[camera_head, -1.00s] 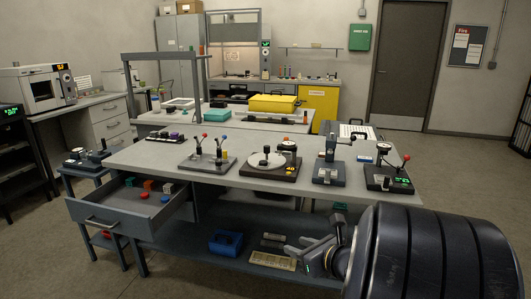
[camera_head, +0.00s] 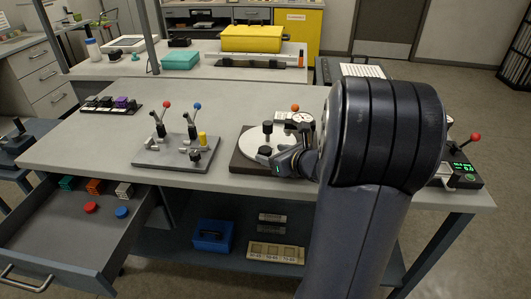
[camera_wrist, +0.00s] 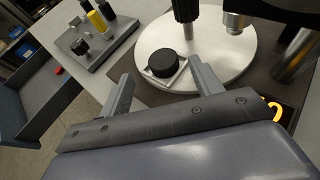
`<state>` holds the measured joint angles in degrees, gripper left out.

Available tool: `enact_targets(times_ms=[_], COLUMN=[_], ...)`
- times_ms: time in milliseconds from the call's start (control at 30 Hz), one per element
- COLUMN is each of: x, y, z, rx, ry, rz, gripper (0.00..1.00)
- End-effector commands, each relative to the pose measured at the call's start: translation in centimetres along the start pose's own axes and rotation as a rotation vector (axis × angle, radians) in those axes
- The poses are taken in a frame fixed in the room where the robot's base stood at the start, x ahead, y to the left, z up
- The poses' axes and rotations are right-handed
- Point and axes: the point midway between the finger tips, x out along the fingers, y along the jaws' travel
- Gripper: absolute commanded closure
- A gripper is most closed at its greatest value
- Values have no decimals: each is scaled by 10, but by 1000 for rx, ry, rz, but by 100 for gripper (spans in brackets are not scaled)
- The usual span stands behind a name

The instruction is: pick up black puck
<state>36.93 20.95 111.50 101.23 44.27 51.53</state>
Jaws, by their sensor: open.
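The black puck (camera_wrist: 163,63) is a short round disc in the wrist view. It sits on a small pale square holder (camera_wrist: 168,78) on the round silver plate (camera_wrist: 228,65). My gripper (camera_wrist: 160,71) is open, one finger on either side of the holder's near edge in the picture. Nothing is held, and I cannot tell the height gap to the puck. In the head view my gripper (camera_head: 275,160) is over the dark-based instrument with the round plate (camera_head: 252,143). The puck is hard to make out there.
A black post (camera_head: 267,127) and a dial gauge (camera_head: 303,119) rise from the instrument close to my gripper. A lever fixture (camera_head: 178,150) stands to the left. An open drawer (camera_head: 95,235) holds small blocks and discs. The bench is bare at its left front.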

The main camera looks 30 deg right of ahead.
Motion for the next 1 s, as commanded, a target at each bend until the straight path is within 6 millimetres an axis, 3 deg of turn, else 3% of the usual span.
enact_targets(times_ms=[200,467,1000], x=[26,28,28], y=[-1,-1,-1], z=[0,0,-3], rx=[1,1,3], ry=[1,2,8], rz=[1,0,0], gripper=[39,39,81])
